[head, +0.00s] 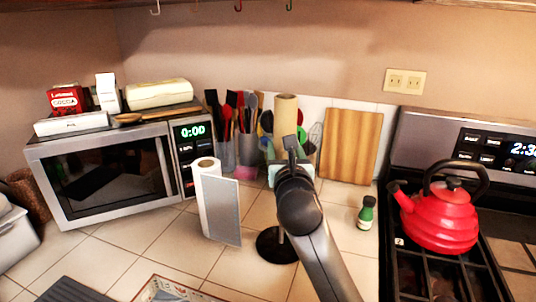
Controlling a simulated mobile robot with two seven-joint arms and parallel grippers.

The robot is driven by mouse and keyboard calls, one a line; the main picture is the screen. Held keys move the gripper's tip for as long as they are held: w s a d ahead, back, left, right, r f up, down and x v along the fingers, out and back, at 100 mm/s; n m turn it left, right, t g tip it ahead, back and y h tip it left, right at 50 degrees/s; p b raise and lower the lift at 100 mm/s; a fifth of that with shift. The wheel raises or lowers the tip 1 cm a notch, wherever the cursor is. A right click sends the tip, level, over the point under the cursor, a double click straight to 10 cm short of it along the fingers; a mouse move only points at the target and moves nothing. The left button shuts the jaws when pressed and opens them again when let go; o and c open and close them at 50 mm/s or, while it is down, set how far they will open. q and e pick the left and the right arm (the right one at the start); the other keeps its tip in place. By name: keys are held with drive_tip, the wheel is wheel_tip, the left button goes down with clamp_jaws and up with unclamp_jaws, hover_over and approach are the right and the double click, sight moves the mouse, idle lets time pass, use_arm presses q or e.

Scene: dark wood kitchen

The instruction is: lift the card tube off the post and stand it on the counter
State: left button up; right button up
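The tan card tube (286,113) stands upright in the middle of the head view, its top rim in sight. My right arm crosses in front of it and hides its lower part. A round black base (276,246) with a short stretch of thin post above it shows on the counter below. The arm hides the rest of the post, so I cannot tell whether the tube is around it. My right gripper (290,146) is at the tube, overlapping it in the picture. Its fingertips are not clear enough to show whether they grip. My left gripper is out of view.
A green bottle (366,213) stands right, near the stove with a red kettle (440,217). Utensils and a wooden board (349,145) line the back. Tiled counter (340,240) is clear beside the arm.

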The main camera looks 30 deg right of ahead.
drive_tip(key=shift+r, duration=0.3)
